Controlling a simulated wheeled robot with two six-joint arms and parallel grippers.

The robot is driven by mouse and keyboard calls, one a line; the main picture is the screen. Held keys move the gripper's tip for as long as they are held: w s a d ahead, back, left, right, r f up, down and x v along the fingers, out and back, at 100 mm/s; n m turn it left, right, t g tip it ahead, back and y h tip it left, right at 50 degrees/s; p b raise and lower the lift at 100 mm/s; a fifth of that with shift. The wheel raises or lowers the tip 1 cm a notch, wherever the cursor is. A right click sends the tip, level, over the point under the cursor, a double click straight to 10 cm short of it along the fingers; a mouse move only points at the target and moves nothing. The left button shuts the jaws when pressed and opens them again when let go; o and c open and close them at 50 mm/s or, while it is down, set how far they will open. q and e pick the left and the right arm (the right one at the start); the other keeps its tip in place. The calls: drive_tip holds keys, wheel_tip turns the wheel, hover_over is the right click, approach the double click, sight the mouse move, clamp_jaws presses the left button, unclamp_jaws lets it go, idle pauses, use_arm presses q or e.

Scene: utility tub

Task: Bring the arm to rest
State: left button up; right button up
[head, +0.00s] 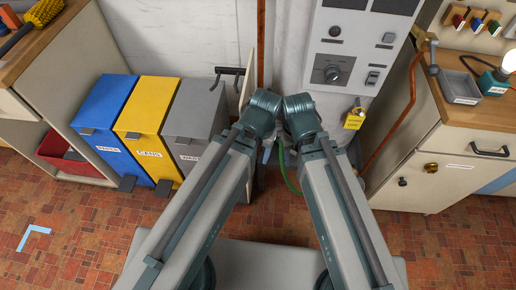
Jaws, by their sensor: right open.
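My two arms reach forward from the bottom of the head view, and their far joints come close together at the middle. My right gripper (302,120) is near the far end of my right arm and is mostly hidden by the arm's own joints. It is open, and nothing shows held in it. My left gripper does not show; only the left arm's links and end joint are seen.
Blue (104,108), yellow (148,112) and grey (195,125) bins stand left of my arms. A wooden-topped cabinet (440,165) stands right. A grey control panel (350,60) and copper pipe (400,110) are ahead.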

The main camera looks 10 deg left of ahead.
drive_tip(key=shift+r, duration=0.15)
wheel_tip(320, 180, up, 16)
drive_tip(key=p, duration=1.6)
